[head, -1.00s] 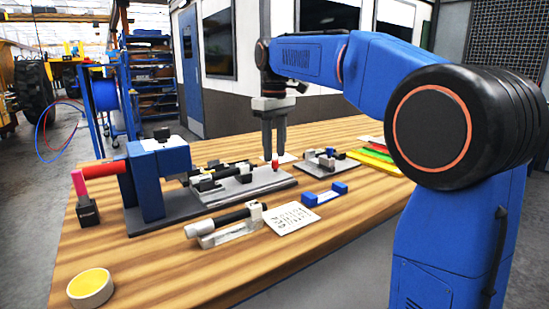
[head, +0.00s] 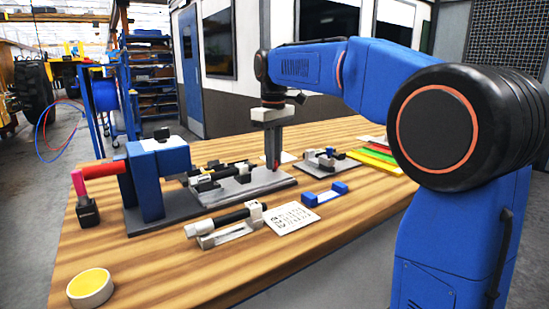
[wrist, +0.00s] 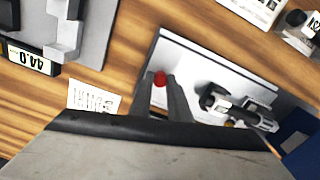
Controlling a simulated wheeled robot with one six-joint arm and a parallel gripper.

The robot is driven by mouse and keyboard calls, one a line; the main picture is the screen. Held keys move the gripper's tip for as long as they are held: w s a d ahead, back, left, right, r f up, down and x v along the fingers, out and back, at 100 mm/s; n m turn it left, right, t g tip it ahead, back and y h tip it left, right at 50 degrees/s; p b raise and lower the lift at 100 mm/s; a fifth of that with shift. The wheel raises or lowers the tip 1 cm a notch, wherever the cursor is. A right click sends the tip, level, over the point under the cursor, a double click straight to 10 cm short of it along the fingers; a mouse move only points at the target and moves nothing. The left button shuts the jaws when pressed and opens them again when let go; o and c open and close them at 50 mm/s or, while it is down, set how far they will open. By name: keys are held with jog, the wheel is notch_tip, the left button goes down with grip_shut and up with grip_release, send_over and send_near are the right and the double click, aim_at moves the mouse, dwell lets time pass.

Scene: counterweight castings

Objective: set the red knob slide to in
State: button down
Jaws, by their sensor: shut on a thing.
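The red knob (head: 277,165) of the slide stands at the right end of a grey fixture plate (head: 262,182) on the wooden table. My gripper (head: 274,163) points down over that end, its fingers closed about the knob. In the wrist view the red knob (wrist: 160,79) shows between the two fingers, and part of the plate (wrist: 205,62) lies around it. The fingers hide much of the knob in the head view. How far the slide is in or out cannot be told.
A blue press-like fixture (head: 160,180) with a red handle stands left. A clamp-like gauge (head: 225,226), a printed card (head: 290,217) and a blue bracket (head: 324,194) lie in front. A dark plate with small parts (head: 326,160) is on the right. The front-left table is mostly clear, apart from a yellow roll (head: 90,287).

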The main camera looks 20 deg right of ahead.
jog(key=a, duration=0.2)
jog(key=s+a, duration=0.1)
jog(key=a, duration=0.1)
jog(key=s+a, duration=0.1)
jog(key=a, duration=0.2)
jog(key=shift+s+a, duration=0.1)
jog(key=shift+s, duration=0.05)
jog(key=c, duration=1.7)
grip_release()
jog(key=shift+a, duration=0.15)
jog(key=shift+o, duration=0.2)
notch_tip(320, 180, up, 17)
jog(key=shift+r, duration=0.2)
jog(key=shift+s, duration=0.1)
